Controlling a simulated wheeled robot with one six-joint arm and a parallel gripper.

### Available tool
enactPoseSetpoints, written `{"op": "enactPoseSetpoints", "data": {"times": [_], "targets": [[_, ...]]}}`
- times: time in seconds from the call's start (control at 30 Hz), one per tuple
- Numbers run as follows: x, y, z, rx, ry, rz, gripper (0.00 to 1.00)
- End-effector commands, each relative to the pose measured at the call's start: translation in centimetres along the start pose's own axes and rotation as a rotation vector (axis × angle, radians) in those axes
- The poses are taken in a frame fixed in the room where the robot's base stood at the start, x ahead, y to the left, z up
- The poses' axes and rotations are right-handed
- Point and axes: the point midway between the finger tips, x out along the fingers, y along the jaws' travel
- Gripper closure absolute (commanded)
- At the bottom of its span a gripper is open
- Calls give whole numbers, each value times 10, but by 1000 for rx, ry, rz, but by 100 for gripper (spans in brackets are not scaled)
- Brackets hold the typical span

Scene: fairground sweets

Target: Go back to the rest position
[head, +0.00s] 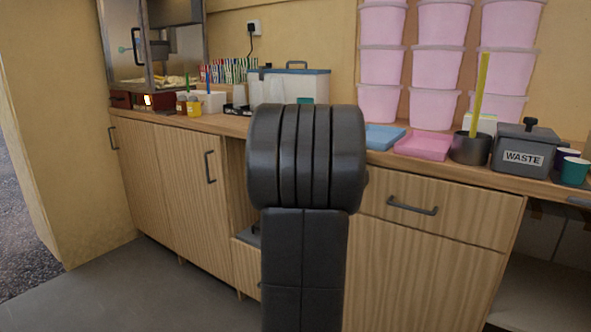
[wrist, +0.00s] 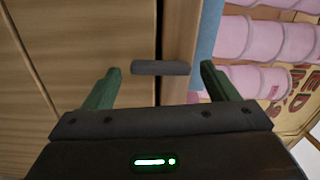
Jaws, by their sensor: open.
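My gripper (wrist: 161,68) shows in the wrist view, with its two green fingers spread apart. A short dark grey bar lies between the fingertips in that picture (wrist: 160,60). I cannot tell what it is or how far off it is, and neither finger is seen touching it. In the head view my own arm fills the middle and hides the gripper.
A wooden counter (head: 226,123) runs along the wall, above cabinets. Pink tubs (head: 381,66) are stacked behind it. A blue tray (head: 383,136), a pink tray (head: 424,145), a grey pot (head: 470,149) and a waste bin (head: 518,149) stand right. Floor (head: 130,280) is clear at left.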

Motion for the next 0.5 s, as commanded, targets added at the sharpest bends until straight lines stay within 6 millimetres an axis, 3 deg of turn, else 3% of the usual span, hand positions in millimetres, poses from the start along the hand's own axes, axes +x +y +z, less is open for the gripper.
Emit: {"op": "enactPoseSetpoints", "data": {"times": [0.5], "targets": [[0,-6,-9,-510,1,0,20]]}}
